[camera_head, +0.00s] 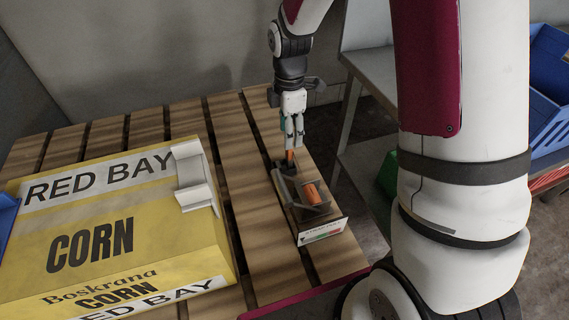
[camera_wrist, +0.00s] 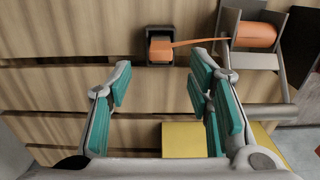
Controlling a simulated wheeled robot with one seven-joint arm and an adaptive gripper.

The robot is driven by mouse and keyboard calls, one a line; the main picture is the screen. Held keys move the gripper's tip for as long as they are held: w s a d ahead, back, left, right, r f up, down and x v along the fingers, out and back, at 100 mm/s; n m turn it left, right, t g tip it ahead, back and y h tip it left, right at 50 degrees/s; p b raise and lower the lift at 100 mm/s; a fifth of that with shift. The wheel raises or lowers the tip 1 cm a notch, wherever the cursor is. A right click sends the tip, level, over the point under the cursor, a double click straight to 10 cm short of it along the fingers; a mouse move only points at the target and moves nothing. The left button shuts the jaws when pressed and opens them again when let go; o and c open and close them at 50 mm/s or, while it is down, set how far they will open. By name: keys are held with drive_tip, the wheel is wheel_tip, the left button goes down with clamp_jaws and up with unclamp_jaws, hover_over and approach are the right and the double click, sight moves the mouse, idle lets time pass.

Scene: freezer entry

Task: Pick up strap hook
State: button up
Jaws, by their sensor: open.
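A small dark piece with an orange strap on it, which looks like the strap hook (camera_head: 283,164), lies on the wooden slats below my gripper (camera_head: 294,140). In the wrist view the strap hook (camera_wrist: 160,52) shows at the top centre, ahead of the fingers, with a thin orange strap running right toward an orange roll (camera_wrist: 252,34). In that view my gripper (camera_wrist: 162,88) is open, with teal pads apart and nothing between them. In the head view the fingers partly hide the strap end, and I cannot tell the exact height gap.
A grey holder (camera_head: 287,188) with the orange roll stands close beside the strap hook, with a label card (camera_head: 322,232) in front. A large yellow corn box (camera_head: 110,235) fills the pallet's left. Grey shelving (camera_head: 372,75) and a blue crate (camera_head: 548,85) stand right.

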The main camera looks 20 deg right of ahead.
sight(289, 153)
drive_tip(key=shift+a+f+b, duration=0.15)
drive_tip(key=shift+f+b, duration=0.45)
drive_tip(key=shift+f, duration=2.6)
clamp_jaws()
